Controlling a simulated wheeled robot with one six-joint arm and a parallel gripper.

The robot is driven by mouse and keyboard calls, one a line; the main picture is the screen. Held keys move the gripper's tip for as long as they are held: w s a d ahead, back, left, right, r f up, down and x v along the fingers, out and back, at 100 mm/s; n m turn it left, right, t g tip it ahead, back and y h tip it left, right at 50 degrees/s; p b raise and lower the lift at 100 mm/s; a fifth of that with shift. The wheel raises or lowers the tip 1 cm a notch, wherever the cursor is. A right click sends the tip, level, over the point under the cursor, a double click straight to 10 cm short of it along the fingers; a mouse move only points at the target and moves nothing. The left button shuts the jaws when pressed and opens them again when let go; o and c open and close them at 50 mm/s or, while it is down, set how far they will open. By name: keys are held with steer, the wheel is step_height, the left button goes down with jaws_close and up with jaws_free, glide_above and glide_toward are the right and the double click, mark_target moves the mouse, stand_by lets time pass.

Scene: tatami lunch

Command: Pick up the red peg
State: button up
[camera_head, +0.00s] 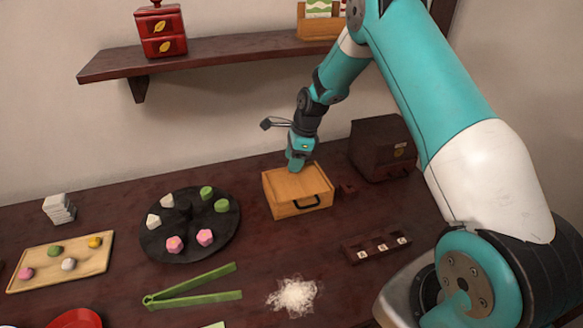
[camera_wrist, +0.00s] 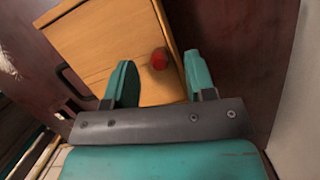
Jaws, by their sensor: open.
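The red peg (camera_wrist: 159,58) shows in the wrist view as a small red round shape at the top surface of the wooden box, near its edge. The wooden box (camera_head: 293,190) has a dark handle on its front and stands on the dark table. My gripper (camera_wrist: 160,75) is open, with one teal finger on each side of the peg in the wrist view; contact cannot be told. In the head view my gripper (camera_head: 296,165) points down at the back of the box and the peg is hidden.
A black round tray (camera_head: 183,250) with sweets lies left of the box. A dark chest (camera_head: 372,160) stands close on the right. Green tongs (camera_head: 190,296), white powder (camera_head: 293,296) and a small slotted rack (camera_head: 372,254) lie in front. A wall shelf (camera_head: 220,50) hangs behind.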

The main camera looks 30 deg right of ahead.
steer(key=shift+a+f, duration=0.1)
steer(key=shift+f, duration=0.25)
jaws_close()
